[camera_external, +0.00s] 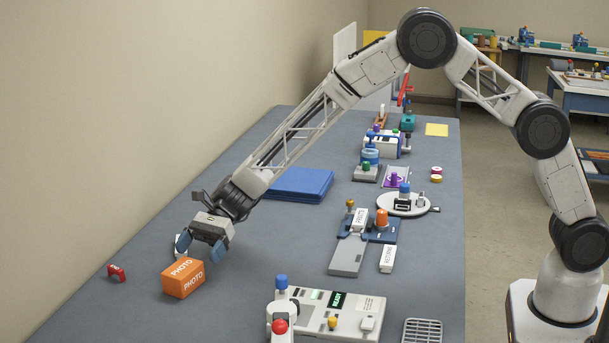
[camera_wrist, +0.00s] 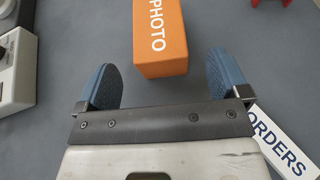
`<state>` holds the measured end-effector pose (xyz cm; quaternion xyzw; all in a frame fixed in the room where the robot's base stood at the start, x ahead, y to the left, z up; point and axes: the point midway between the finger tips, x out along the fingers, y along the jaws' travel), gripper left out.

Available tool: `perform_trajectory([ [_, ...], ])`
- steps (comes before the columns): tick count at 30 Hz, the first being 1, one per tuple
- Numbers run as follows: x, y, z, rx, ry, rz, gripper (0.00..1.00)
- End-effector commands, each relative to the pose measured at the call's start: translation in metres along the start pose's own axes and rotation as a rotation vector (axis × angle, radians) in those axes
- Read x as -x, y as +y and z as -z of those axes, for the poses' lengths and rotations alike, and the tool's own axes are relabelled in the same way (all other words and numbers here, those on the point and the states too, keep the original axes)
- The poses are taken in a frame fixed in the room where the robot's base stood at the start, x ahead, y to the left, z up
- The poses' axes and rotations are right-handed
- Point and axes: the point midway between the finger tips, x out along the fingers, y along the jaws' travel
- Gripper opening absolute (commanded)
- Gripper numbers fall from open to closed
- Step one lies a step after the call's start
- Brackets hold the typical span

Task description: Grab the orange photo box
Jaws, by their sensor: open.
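The orange photo box (camera_external: 183,278) sits on the grey table at the left front, with white "PHOTO" lettering on its faces. My gripper (camera_external: 202,250) is just behind and above it in the external view, its blue fingers apart. In the wrist view the box (camera_wrist: 161,35) shows at the top centre, its near end between the lines of the two fingers. My gripper (camera_wrist: 160,82) is open there with nothing between the fingertips. The far end of the box is cut off by the top edge of the wrist view.
A white "ORDERS" label (camera_wrist: 283,143) lies by the right finger in the wrist view. A small red object (camera_external: 117,273) lies left of the box. A control panel reading "READY" (camera_external: 350,306) stands at the front right. Blue folded sheets (camera_external: 298,184) lie behind.

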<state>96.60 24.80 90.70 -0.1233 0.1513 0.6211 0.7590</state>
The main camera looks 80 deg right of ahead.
Motion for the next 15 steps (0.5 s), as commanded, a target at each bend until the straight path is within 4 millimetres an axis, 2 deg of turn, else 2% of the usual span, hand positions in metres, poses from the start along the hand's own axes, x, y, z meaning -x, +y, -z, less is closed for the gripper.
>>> perform_trajectory([
  [15,-0.0091,0.0004,-0.0006,0.001,0.000,-0.001,0.94],
])
